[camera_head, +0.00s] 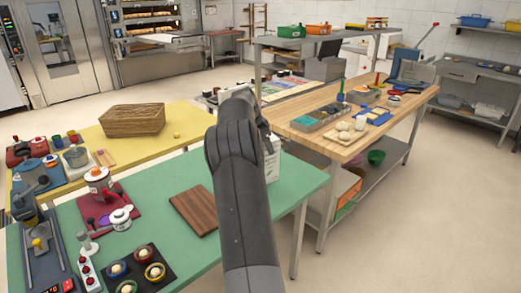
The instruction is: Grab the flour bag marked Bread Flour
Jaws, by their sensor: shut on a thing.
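A white bag-like thing (272,170) shows just right of my arm, at the far right part of the green table (297,181). My arm covers its left part, and I cannot read any Bread Flour marking on it. The end of my arm, with my gripper (268,141), is at the top of this white thing. My gripper is mostly hidden behind my own arm, and its fingertips do not show clearly. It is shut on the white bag. I cannot tell whether the bag rests on the table or is lifted.
A brown wooden board (196,211) lies on the green table left of my arm. Several tools and cups crowd that table's left part. A wicker basket (133,120) stands on the yellow table (190,116). A wooden-topped bench (300,121) with trays stands to the right. Floor is clear at right.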

